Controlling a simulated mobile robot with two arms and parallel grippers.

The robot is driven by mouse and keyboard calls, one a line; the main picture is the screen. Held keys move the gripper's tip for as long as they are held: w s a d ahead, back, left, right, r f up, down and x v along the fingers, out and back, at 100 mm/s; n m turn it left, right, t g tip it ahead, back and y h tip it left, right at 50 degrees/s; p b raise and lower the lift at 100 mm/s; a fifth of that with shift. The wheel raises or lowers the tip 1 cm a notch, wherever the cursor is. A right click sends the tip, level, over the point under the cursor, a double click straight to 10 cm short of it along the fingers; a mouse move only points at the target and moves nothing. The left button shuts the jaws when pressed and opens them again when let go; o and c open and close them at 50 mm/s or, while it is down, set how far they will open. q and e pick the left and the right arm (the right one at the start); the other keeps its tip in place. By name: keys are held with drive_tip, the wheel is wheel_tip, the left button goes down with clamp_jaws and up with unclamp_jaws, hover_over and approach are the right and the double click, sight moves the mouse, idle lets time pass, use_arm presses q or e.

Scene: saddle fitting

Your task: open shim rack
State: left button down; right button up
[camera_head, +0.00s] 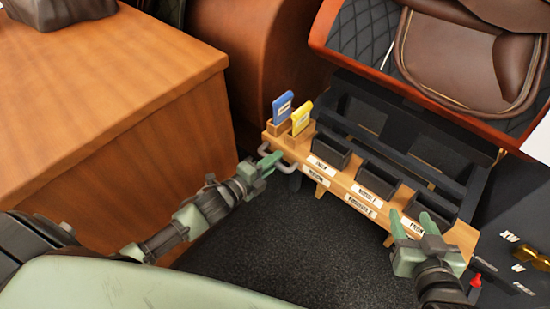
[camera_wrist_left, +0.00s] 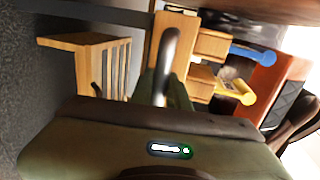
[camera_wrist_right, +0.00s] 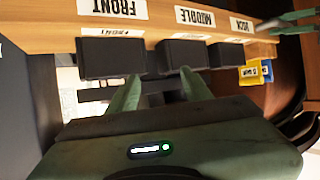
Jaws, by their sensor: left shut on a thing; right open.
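The shim rack (camera_head: 388,207) is a light wooden shelf front with white labels and black bins, set in a dark frame. A metal handle (camera_head: 268,151) curves out at its left end. My left gripper (camera_head: 266,166) is shut on this handle; the handle also shows between the fingers in the left wrist view (camera_wrist_left: 169,50). My right gripper (camera_head: 412,224) is open and empty at the rack's right end, in front of the label there. In the right wrist view its fingers (camera_wrist_right: 160,90) spread below the black bins (camera_wrist_right: 112,58).
A blue shim (camera_head: 283,106) and a yellow shim (camera_head: 301,117) stand in wooden holders at the rack's left end. A large wooden cabinet (camera_head: 150,140) stands close on the left. A brown saddle (camera_head: 460,60) lies behind. Dark floor (camera_head: 300,240) is open in front.

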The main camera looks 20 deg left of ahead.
use_arm(q)
drive_tip(key=shift+f, duration=0.1)
drive_tip(key=c, duration=1.4)
unclamp_jaws()
drive_tip(key=shift+s+a, duration=0.1)
drive_tip(key=shift+s, duration=0.15)
drive_tip(key=p+v, duration=0.2)
drive_tip(key=v, duration=0.5)
drive_tip(key=shift+s, duration=0.1)
use_arm(e)
drive_tip(key=s+d+f+g+h, duration=0.1)
drive_tip(key=s+d+f+g, duration=0.2)
drive_tip(key=s+f+g, duration=0.2)
drive_tip(key=shift+s+f+h, duration=0.3)
drive_tip(key=shift+s+f, duration=0.5)
drive_tip(key=shift+s, duration=0.4)
drive_tip(key=shift+a, duration=0.1)
